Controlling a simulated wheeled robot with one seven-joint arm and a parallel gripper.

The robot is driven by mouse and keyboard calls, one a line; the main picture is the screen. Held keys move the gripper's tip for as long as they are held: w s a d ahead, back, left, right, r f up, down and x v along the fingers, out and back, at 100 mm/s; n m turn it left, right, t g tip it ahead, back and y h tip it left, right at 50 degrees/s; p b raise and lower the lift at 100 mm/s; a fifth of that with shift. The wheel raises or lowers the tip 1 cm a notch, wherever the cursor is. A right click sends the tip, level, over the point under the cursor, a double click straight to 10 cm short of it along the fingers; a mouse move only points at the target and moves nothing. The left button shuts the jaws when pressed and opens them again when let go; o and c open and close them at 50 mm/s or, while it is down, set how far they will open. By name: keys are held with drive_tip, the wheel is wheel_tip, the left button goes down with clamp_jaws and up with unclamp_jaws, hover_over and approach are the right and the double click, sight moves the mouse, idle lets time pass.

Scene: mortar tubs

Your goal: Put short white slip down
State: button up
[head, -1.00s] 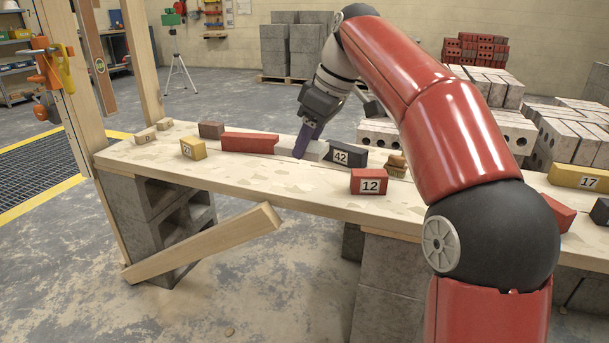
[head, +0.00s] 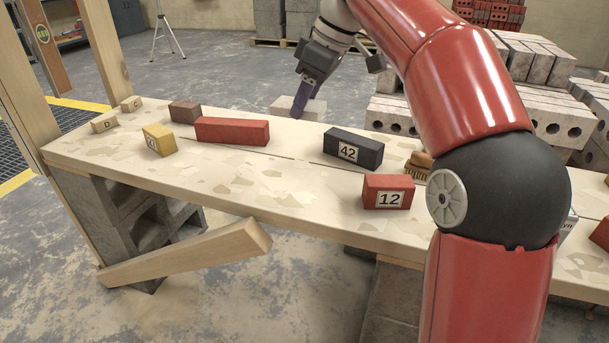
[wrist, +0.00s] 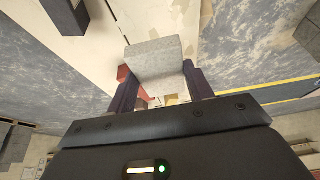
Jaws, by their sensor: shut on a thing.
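The short white slip is a pale grey-white block (head: 297,107) held at my gripper's fingertips, level with the bench's far edge in the head view. It appears raised off the bench top. My gripper (head: 299,110) points down with dark purple fingers shut on it. In the wrist view the slip (wrist: 154,59) sits between the two fingers (wrist: 158,84), its broad rough face toward the camera. One finger covers part of it in the head view.
Bench space between red and black slips is clear.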

sight(300, 184)
wheel_tip(300, 184, down, 16)
drive_tip(key=b, duration=0.4)
drive_tip(key=shift+f, duration=0.2)
drive_tip(key=shift+f+b, duration=0.1)
drive_tip(key=shift+b, duration=0.25)
drive_tip(key=o, duration=1.1)
